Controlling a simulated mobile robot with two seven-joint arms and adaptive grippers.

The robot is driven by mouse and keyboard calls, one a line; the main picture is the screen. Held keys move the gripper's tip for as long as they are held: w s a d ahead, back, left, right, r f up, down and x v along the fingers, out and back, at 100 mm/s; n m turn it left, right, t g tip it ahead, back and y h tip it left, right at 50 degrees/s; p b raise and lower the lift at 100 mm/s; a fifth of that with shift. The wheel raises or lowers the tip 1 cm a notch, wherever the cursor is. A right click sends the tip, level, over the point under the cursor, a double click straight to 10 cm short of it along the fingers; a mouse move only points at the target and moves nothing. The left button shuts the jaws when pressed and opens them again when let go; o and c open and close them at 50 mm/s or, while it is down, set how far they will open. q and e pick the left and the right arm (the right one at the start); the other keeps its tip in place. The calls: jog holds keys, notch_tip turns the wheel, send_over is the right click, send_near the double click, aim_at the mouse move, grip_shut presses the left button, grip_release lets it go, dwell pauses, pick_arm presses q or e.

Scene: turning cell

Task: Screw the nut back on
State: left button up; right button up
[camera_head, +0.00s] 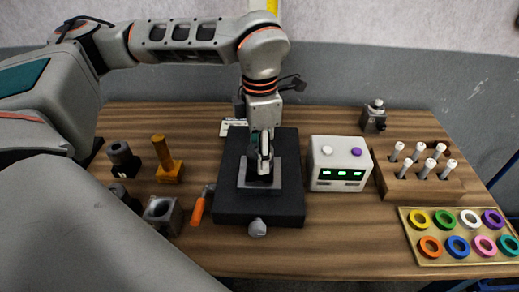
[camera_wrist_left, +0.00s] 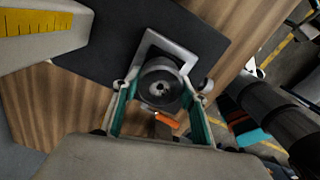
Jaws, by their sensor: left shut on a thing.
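My left gripper (camera_head: 264,160) points straight down over a grey square plate (camera_head: 243,176) on a black base block (camera_head: 290,205). In the left wrist view, my left gripper (camera_wrist_left: 161,102) has its green-lined fingers on both sides of a dark round piece with a centre hole (camera_wrist_left: 160,84), which looks like the nut. It is shut on this piece, which sits over the grey plate (camera_wrist_left: 147,50). Whether its thread is engaged cannot be seen. In the head view the fingers mostly hide the nut. My right gripper is not in view.
A white box with green displays (camera_head: 340,165) stands close right of the base block. An orange-handled tool (camera_head: 197,210) lies at its left. Further right are a wooden rack of white-topped pegs (camera_head: 415,190) and a tray of coloured rings (camera_head: 430,255).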

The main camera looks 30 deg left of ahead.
pick_arm(q)
jog(key=m+p, duration=0.1)
jog(key=m, duration=0.2)
jog(key=shift+r+p, duration=0.15)
jog(key=shift+p, duration=0.2)
jog(key=m, duration=0.3)
jog(key=shift+m, duration=2.1)
jog(key=o, duration=1.3)
jog(key=shift+c, duration=0.2)
jog(key=shift+s+d, duration=0.1)
notch_tip(320, 180, up, 7)
jog(key=shift+r, duration=0.2)
jog(key=shift+f, duration=0.1)
